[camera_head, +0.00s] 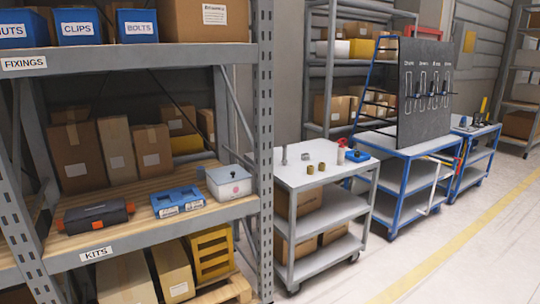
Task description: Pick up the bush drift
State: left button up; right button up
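No label marks the bush drift, so I cannot tell for sure which thing it is. A slim grey metal pin (284,154) stands upright near the left edge of the grey cart's top and may be it. Two brass-coloured bushes (310,170) stand near the middle of the same top, with a small grey metal part (306,156) behind them. A pale cylinder (341,156) and a blue block (357,156) are at the right of the top. Neither of my grippers shows in the head view.
The grey cart (325,208) stands right of a shelf rack (263,150) holding a toolbox (93,217), blue case (177,200) and white box (228,183). A dark tool board (425,115) rises from a blue-framed cart (405,150). Floor at the front right is clear.

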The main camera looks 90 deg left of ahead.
aim_at(285, 160)
jog(key=u, duration=2.7)
jog(key=z, duration=3.25)
jog(key=u, duration=0.45)
jog(key=j+u, duration=0.15)
jog(key=u, duration=0.3)
jog(key=i+j+u, duration=0.15)
jog(key=u, duration=0.35)
jog(key=i+u, duration=0.1)
jog(key=u, duration=0.35)
jog(key=i+j+u, duration=0.1)
jog(key=u, duration=0.4)
jog(key=i+u, duration=0.2)
jog(key=u, duration=0.25)
